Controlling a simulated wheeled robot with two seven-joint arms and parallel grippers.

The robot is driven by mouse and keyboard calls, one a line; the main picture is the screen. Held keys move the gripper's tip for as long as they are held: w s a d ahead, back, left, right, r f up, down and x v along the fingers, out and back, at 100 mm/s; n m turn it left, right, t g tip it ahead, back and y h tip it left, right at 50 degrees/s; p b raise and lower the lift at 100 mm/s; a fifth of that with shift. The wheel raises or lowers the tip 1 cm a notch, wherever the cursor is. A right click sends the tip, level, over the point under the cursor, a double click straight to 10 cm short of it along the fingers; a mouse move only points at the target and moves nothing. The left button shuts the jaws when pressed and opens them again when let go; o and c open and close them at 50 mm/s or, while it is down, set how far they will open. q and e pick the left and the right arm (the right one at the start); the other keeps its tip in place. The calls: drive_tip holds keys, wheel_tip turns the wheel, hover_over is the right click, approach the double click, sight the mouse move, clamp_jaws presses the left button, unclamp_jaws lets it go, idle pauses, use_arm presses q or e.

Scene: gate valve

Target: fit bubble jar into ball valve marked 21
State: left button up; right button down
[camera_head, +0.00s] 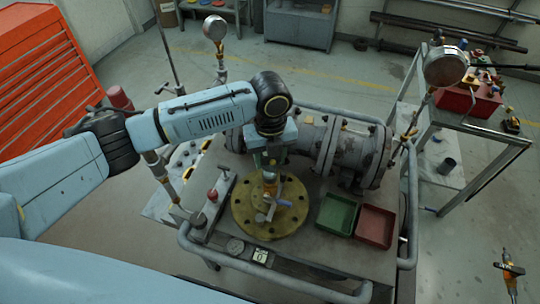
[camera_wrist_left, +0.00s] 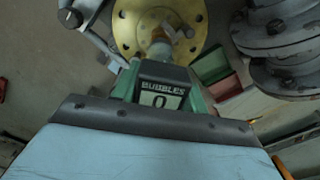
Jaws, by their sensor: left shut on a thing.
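My left gripper (camera_head: 270,164) points down over a round yellow flange (camera_head: 242,222) on the cart. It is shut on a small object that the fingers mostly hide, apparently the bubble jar. Whether the held object touches the valve, I cannot tell. In the left wrist view the flange (camera_wrist_left: 130,35) is at the top, and a readout marked BUBBLES 0 (camera_wrist_left: 162,98) shows between green gripper parts. My right gripper is not in view.
A green tray (camera_head: 337,214) and a red tray (camera_head: 375,226) lie right of the flange. A large grey gate valve (camera_head: 350,150) lies behind. Tubular rails edge the cart (camera_head: 300,262). Tall gauges (camera_head: 445,66) rise around it. A metal stand with a red box (camera_head: 468,101) is at right.

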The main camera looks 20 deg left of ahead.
use_arm(q)
drive_tip(key=shift+p, duration=0.4)
drive_tip(key=shift+f, duration=1.2)
idle(1.9)
drive_tip(key=o, duration=1.2)
drive_tip(key=shift+o, duration=0.4)
drive_tip(key=o, duration=0.4)
